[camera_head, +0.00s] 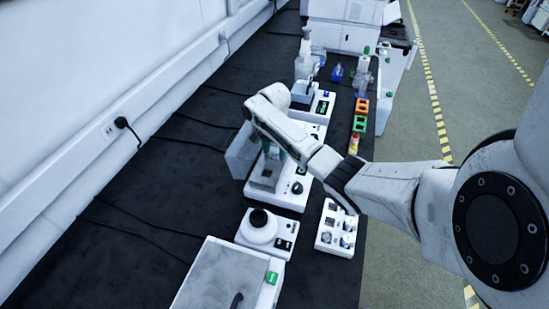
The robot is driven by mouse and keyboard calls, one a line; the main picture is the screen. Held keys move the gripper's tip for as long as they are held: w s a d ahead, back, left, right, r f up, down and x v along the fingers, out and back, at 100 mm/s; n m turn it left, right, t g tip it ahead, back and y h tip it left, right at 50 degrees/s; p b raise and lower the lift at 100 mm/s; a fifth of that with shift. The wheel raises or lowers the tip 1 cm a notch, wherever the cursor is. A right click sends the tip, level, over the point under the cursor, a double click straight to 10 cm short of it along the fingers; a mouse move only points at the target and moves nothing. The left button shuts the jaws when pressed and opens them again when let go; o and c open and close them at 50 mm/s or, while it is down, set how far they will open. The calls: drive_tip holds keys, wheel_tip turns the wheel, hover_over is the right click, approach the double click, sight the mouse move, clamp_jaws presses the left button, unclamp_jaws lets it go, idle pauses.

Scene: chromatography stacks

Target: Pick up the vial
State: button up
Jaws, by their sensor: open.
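My arm reaches in from the right over the bench, and its wrist end hangs above a white device with a clear shield (241,153). My gripper (271,153) points down over this device, mostly hidden behind my own arm. Its fingers are small and dark here, and nothing is clearly seen between them. I cannot make out a vial for certain. A white tray (322,238) with several square wells stands on the near right part of the bench, and its small contents are too small to name.
A white device with a black round top (260,224) and a grey-topped box (214,278) stand nearer. Orange and green racks (361,106), blue-capped bottles (337,73) and glassware lie farther back. The dark bench (150,205) is clear at left except for cables.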

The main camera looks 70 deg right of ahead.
drive_tip(key=shift+c, duration=0.2)
clamp_jaws()
idle(0.3)
drive_tip(key=shift+r, duration=0.1)
